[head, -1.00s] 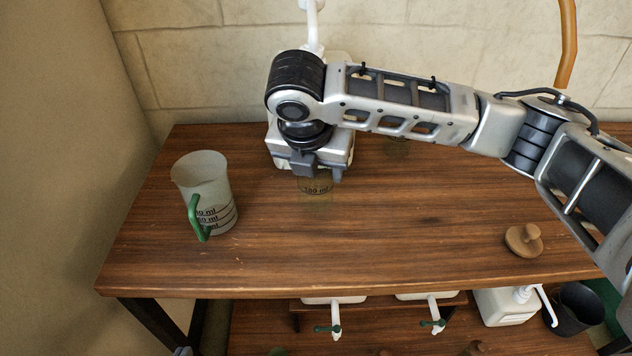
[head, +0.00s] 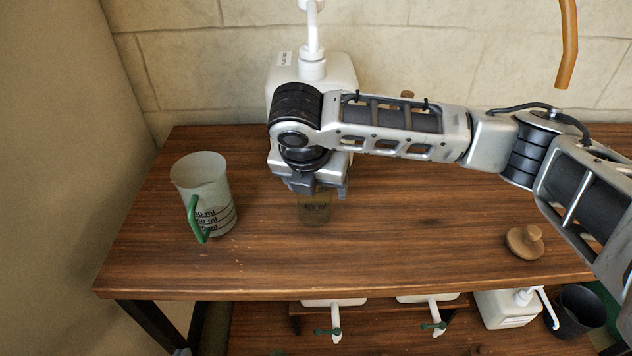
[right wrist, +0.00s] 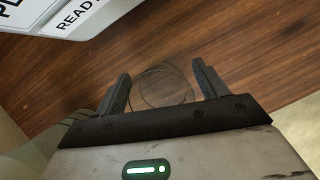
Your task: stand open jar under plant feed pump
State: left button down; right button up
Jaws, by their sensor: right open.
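The open clear jar (head: 314,212) with dark volume marks stands upright on the table in front of a white pump canister (head: 345,72). My right gripper (head: 318,190) is at the jar's upper part. In the right wrist view its fingers (right wrist: 160,72) are spread on either side of the jar's round rim (right wrist: 165,104), with gaps visible. The pump spout (head: 313,35) rises above the canister; its outlet is hard to make out. My left gripper is not in view.
A measuring jug (head: 205,190) with a green handle stands at the left. A wooden knobbed lid (head: 525,241) lies at the right. Another wooden knob (head: 407,94) shows behind my right arm. The table front (head: 400,255) is clear. Lower shelf holds pump containers (head: 505,308).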

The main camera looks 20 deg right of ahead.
jog(key=p+v, duration=0.1)
jog(key=v, duration=0.6)
jog(key=shift+r, duration=0.35)
jog(key=shift+s, duration=0.1)
